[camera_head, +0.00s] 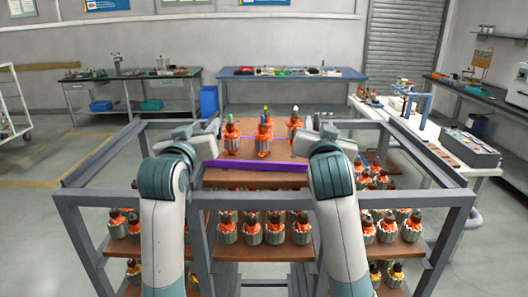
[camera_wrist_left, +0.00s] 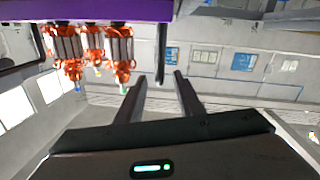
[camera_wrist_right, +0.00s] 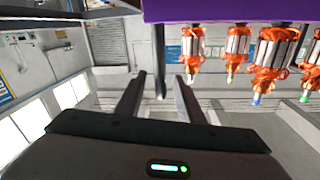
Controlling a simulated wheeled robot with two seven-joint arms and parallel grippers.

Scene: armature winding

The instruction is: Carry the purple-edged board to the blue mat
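The purple-edged board (camera_head: 255,165) is a brown panel on top of the grey rack. Several orange-and-silver armatures with coloured tips stand on it. Its purple edge crosses the top of the left wrist view (camera_wrist_left: 90,12) and right wrist view (camera_wrist_right: 220,10). My left gripper (camera_head: 212,127) is at the board's left side and my right gripper (camera_head: 309,130) at its right side. In each wrist view the fingers are apart, with a narrow dark upright bar showing between them and gaps on both sides. No separate blue mat is clear; a far table has a blue top (camera_head: 225,73).
A white table with a grey box (camera_head: 467,148) stands at right. A workbench (camera_head: 130,76) and a blue bin (camera_head: 208,101) are behind.

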